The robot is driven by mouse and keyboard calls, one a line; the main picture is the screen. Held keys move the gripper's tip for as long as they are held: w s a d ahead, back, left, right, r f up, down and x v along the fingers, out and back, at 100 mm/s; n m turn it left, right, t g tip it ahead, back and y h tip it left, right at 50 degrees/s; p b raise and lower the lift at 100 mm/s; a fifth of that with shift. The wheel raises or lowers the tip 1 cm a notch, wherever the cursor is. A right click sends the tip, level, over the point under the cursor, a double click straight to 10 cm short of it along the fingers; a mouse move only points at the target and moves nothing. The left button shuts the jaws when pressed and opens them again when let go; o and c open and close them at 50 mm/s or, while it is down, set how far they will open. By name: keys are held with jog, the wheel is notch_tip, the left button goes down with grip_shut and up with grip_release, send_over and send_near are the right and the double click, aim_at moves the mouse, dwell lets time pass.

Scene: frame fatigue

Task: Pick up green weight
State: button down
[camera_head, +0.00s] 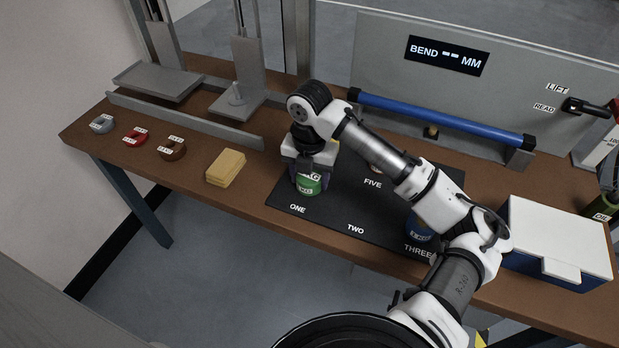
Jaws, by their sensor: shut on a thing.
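The green weight (309,184) is a short cylinder with a white label, near the word ONE on the black mat (324,217). My gripper (309,174) points down over it and is shut on it, with fingers at its sides. The top of the weight is partly hidden by my gripper. I cannot tell whether its base touches the mat.
A blue weight (419,233) stands near THREE, partly behind my arm. Another weight shows near FIVE, mostly hidden. A blue bar (440,117) runs along the back. A white-lidded box (556,236) stands right; a yellow block (226,168) and coloured slotted pieces (136,137) lie left.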

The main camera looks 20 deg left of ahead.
jog(key=shift+r, duration=0.25)
notch_tip(320, 180, up, 20)
jog(key=shift+f, duration=0.15)
jog(key=shift+a, duration=0.2)
dwell(0.3)
